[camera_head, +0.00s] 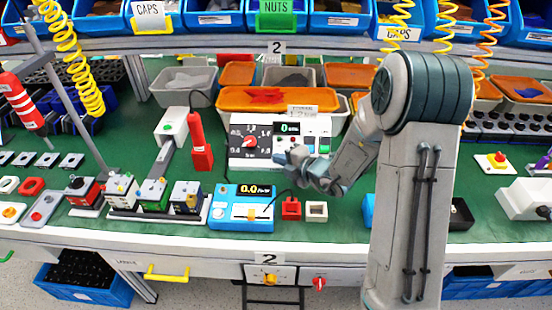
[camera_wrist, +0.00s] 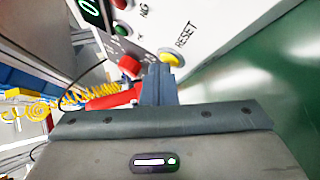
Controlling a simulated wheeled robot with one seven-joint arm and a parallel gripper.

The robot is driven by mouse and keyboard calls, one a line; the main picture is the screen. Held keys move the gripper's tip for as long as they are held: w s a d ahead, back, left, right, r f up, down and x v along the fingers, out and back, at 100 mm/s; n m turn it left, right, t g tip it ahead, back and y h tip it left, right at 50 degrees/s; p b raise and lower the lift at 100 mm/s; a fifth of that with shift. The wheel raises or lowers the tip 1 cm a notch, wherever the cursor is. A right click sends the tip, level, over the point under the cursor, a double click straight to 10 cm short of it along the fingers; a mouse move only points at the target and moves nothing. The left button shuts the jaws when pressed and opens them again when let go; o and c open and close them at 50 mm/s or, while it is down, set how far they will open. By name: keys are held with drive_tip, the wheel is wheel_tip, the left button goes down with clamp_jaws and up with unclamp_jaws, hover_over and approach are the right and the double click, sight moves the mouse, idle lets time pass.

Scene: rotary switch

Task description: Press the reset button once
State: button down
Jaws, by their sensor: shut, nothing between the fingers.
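The yellow button (camera_wrist: 169,60) beside the word RESET sits on a white panel (camera_wrist: 200,25) in the wrist view. My gripper (camera_wrist: 158,70) is shut, with nothing held. Its fingertips are right by the yellow button, overlapping its lower left edge in the picture; I cannot tell whether they touch it. In the head view, my gripper (camera_head: 287,158) is in front of the white control box (camera_head: 250,150), at its lower middle. The gripper and wrist hide part of the box's lower front there.
A red button (camera_wrist: 130,65) lies just left of the fingertips. The box also carries a red knob (camera_head: 249,143) and a display (camera_head: 288,128). An orange tray (camera_head: 277,98) is behind it. A blue meter (camera_head: 228,210) and a red block (camera_head: 291,207) stand in front.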

drive_tip(key=shift+s+r+p, duration=0.45)
drive_tip(key=shift+s+r, duration=0.1)
drive_tip(key=shift+s, duration=0.05)
idle(0.3)
drive_tip(key=shift+s+r+p, duration=1.35)
drive_tip(key=shift+s+r, duration=0.4)
drive_tip(key=shift+a+r, duration=0.1)
